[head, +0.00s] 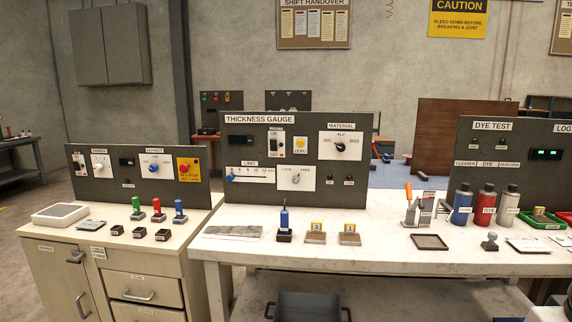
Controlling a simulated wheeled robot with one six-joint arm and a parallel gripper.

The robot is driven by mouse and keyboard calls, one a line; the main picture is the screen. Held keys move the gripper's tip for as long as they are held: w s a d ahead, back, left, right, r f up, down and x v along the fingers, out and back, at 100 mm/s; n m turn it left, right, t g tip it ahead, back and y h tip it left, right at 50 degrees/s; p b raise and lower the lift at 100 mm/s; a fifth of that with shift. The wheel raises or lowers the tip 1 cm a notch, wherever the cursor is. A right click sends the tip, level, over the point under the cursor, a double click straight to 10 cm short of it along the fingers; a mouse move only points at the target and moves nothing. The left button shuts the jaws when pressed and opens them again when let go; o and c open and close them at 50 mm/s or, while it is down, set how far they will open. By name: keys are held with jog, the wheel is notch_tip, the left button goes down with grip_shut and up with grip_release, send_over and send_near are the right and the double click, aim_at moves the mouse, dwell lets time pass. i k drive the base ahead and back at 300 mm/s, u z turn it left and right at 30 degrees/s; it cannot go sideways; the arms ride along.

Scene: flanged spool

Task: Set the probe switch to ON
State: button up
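The probe switch (276,145) is a small switch on a white plate, on the dark upright panel marked THICKNESS GAUGE (236,155). The plate carries a PROBE label, with ON above the switch and what looks like OFF below it. The lever is too small to tell which way it is set. A yellow ZERO button (300,145) is just right of the switch, and a dark display (241,140) is to its left. My gripper is not in view.
A LIMIT slider (233,178) and other knobs share the panel. On the bench (370,255) before it stand a blue probe in a dark holder (284,225) and two small numbered blocks (316,234). Bottles (461,205) stand at right. The bench front has free room.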

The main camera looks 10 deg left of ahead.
aim_at(273, 145)
jog(key=u, duration=0.6)
jog(key=i, duration=1.7)
jog(key=z, duration=0.55)
